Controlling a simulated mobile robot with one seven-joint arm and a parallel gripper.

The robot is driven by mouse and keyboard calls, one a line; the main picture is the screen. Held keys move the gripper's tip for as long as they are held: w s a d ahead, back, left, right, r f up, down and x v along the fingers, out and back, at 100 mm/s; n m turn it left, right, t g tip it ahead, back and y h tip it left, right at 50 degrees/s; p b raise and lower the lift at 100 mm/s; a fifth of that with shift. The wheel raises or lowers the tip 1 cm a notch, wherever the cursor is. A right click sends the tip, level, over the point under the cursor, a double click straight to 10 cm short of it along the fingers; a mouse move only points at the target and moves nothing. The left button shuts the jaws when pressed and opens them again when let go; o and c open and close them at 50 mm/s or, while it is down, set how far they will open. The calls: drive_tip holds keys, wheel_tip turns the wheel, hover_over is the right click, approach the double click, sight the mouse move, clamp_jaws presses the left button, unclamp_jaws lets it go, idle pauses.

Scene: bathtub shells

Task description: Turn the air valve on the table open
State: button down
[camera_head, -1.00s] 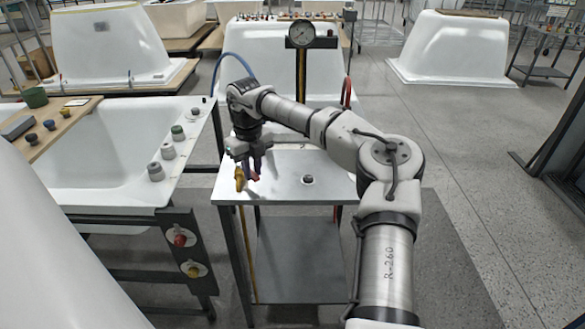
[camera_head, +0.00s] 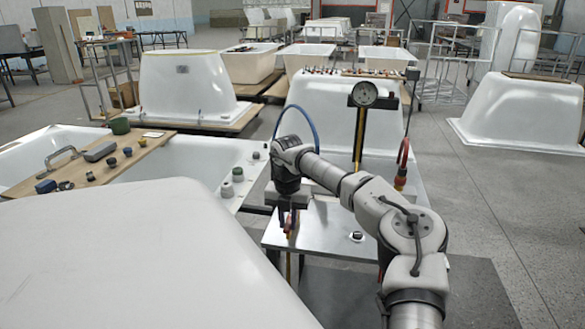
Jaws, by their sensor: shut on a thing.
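A small steel-topped table (camera_head: 325,241) stands right of centre. My gripper (camera_head: 290,224) points down at its left edge, with its dark fingers low over the top. A small bit of red, seemingly the air valve's handle (camera_head: 288,223), shows between the fingers, and the gripper is shut on it. The valve's body is mostly hidden by the fingers. Whether the handle is turned open is too small to tell.
A black knob (camera_head: 356,236) sits on the tabletop. A pressure gauge (camera_head: 363,94) stands on a yellow post behind it. A blue hose (camera_head: 307,122) arches behind my arm. A white tub shell (camera_head: 130,250) fills the left foreground. Grey floor is clear at right.

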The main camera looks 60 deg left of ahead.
sight(287, 225)
idle(0.5)
drive_tip(key=c, duration=1.3)
unclamp_jaws()
drive_tip(key=shift+r, duration=0.1)
wheel_tip(287, 225, up, 14)
drive_tip(key=shift+f+b, duration=0.15)
drive_tip(key=shift+b, duration=0.85)
drive_tip(key=shift+s+f, duration=0.1)
